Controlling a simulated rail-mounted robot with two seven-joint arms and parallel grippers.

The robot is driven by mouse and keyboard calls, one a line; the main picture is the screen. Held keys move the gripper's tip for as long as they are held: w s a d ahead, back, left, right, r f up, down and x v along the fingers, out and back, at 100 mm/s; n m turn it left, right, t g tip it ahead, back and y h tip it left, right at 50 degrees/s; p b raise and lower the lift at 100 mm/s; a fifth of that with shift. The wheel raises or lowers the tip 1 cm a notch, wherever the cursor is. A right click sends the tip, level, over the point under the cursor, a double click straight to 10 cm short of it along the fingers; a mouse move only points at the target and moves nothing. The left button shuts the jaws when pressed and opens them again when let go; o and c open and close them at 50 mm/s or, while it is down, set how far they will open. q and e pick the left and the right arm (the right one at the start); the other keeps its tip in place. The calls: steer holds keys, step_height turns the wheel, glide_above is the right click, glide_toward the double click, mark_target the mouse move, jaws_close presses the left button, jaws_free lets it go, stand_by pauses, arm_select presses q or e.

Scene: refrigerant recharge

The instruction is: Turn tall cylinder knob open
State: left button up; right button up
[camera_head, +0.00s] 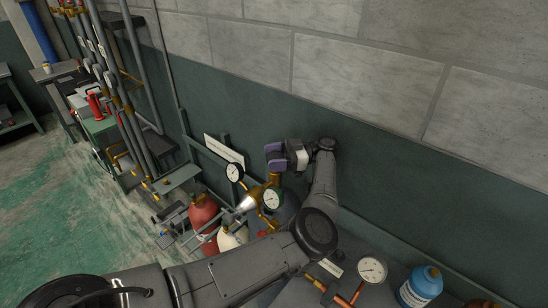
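My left arm comes in from the lower left and bends up, and its gripper (275,157) with purple fingers is in front of the green wall band. It is above the brass valve and gauges. I cannot tell whether the fingers are apart or closed, or whether they touch anything. A dark grey cylinder (287,207) stands below the gripper, partly hidden by gauges and my arm; I cannot tell whether it is the tall cylinder. A red cylinder (203,213) and a white cylinder (229,238) stand to its left. The knob cannot be made out clearly. My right gripper is not in view.
Two dial gauges (235,172) (272,199) sit close under the gripper. A white sign (224,150) is behind them. Another gauge (372,269) and a blue bottle (421,286) are at the lower right. A pipe rack (118,85) stands left; the green floor (60,205) is open.

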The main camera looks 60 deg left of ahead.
mark_target(275, 157)
arm_select(q)
steer(key=shift+o, duration=1.3)
steer(key=shift+r, duration=0.3)
steer(key=r, duration=0.4)
steer(key=shift+w+d, duration=0.1)
steer(key=shift+d, duration=0.15)
steer(key=w+d+r+b, duration=0.3)
steer(key=d+r, duration=0.3)
steer(key=d, duration=0.4)
steer(key=shift+w+d+r, duration=0.15)
steer(key=shift+w+d, duration=0.05)
steer(key=shift+d, duration=0.1)
